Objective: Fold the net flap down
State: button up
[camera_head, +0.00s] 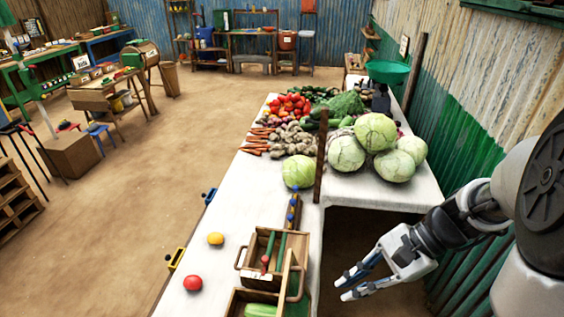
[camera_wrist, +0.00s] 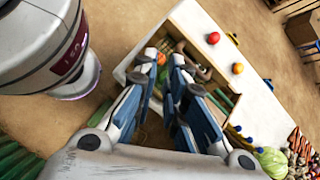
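I cannot pick out a net flap for certain in either view. A wooden box with handles (camera_head: 243,280) stands at the near end of the white-topped stall table, with green and red items inside. It also shows in the wrist view beyond my fingers, partly hidden by them. A second box (camera_head: 232,304) with a green item in it is in front, cut off by the picture's lower edge. My gripper (camera_head: 342,289) is to the right of the boxes, beyond the table's edge. Its fingers are apart with nothing between them; they also show in the wrist view (camera_wrist: 164,58).
A red ball-like item (camera_head: 193,283) and a yellow one (camera_head: 216,239) lie left of the boxes. A dark wooden post (camera_head: 321,160) rises behind them. Cabbages (camera_head: 376,132) and other vegetables cover the far table. A green-and-grey corrugated wall (camera_head: 450,130) is at the right.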

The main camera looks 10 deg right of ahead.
jog(key=d+f+m+t+y, duration=0.1)
jog(key=d+m, duration=0.1)
jog(key=w+d+f+m+t+y, duration=0.1)
jog(key=d+m, duration=0.1)
jog(key=w+d+f+m+t+y, duration=0.1)
jog(key=d+m, duration=0.1)
jog(key=shift+w+d+f, duration=0.25)
jog(key=shift+d+f, duration=0.05)
jog(key=shift+d, duration=0.05)
grip_shut()
jog(key=b+x, duration=0.3)
jog(key=x, duration=1.1)
jog(key=shift+w+r+m+t+y, duration=0.25)
jog(key=shift+w+m+t+y, duration=0.05)
jog(key=shift+w, duration=0.05)
jog(key=shift+a, duration=0.1)
